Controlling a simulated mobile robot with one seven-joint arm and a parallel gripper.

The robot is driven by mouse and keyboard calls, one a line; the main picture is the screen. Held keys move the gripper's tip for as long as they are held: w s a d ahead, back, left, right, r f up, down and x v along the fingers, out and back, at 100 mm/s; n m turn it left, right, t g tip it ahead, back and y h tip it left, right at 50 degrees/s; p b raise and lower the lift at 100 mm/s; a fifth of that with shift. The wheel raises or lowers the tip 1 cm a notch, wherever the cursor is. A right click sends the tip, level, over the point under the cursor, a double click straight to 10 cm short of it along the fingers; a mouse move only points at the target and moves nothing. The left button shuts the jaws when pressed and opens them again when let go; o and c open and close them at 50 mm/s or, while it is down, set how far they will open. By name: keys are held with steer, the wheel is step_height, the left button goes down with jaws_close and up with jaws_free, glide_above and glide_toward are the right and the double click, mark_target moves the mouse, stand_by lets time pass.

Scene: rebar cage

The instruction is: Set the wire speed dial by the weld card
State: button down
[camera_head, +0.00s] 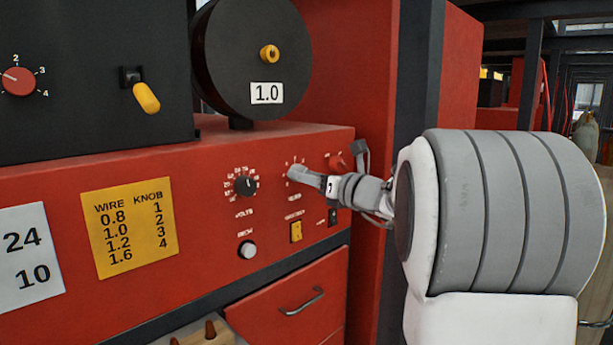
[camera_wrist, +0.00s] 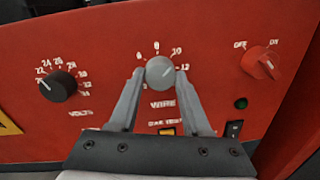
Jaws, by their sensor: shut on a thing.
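The grey wire speed dial (camera_wrist: 160,72) sits between my gripper's (camera_wrist: 160,76) two fingertips in the wrist view. The fingers touch it from both sides, shut on it. Its scale shows 6, 8, 10 and 12; a pale mark lies on its right part, too small to read exactly. In the head view my gripper (camera_head: 300,174) reaches in from the right and largely hides the dial. The white weld card (camera_head: 30,258) at the left reads 24 over 10. The yellow card (camera_head: 130,228) lists wire sizes against knob numbers.
Left of the wire dial is the black volts dial (camera_wrist: 57,87); right of it is the red off/on switch (camera_wrist: 263,63). A spool (camera_head: 250,60) labelled 1.0 stands above. A drawer (camera_head: 300,300) is below. A red knob (camera_head: 18,81) is at upper left.

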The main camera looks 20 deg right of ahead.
steer(key=shift+c, duration=1.8)
jaws_free()
steer(key=b+v, duration=0.1)
steer(key=v, duration=1.6)
steer(key=shift+s, duration=0.2)
